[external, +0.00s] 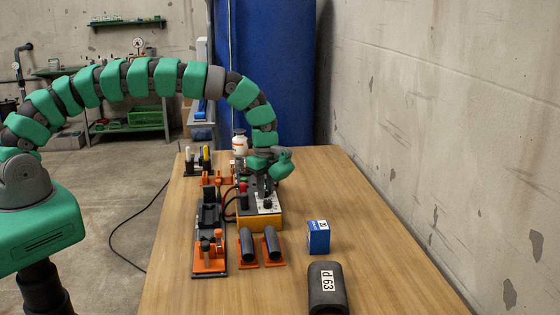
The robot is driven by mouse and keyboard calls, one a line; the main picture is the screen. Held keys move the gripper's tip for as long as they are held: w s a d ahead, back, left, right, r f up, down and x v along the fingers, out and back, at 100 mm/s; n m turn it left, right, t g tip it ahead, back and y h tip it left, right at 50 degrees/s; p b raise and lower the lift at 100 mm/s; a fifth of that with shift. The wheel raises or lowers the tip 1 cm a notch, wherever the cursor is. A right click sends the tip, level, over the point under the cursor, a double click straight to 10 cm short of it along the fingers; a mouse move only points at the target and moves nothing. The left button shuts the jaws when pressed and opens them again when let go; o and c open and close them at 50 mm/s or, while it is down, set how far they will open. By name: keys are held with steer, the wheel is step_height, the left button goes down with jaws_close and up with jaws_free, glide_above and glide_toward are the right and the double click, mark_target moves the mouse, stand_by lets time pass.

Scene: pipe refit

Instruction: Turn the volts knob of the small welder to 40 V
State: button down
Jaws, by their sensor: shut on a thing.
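The small welder (260,223) is a box with a yellow-orange lower body and a pale, sloped top panel. It stands on the wooden table, left of the table's middle. A dark knob (267,203) shows on its panel. My gripper (265,191) points down at the panel from above and is shut on a small part there, seemingly a knob. The fingers hide much of what they hold. I cannot read the knob's markings or its setting from this view.
A black and orange clamp rig (210,235) lies left of the welder. Two dark pipe pieces on orange holders (247,246) stand in front. A blue box (318,237) and a large dark pipe labelled d 63 (327,288) lie to the right. A white bottle (240,143) stands behind.

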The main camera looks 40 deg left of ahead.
mark_target(266, 190)
stand_by(0.5)
steer(key=c, duration=1.2)
jaws_free()
steer(key=shift+c, duration=0.2)
steer(key=shift+r, duration=0.1)
step_height(266, 190, up, 14)
steer(key=shift+f+b, duration=0.25)
steer(key=shift+b, duration=0.2)
steer(key=shift+w, duration=0.15)
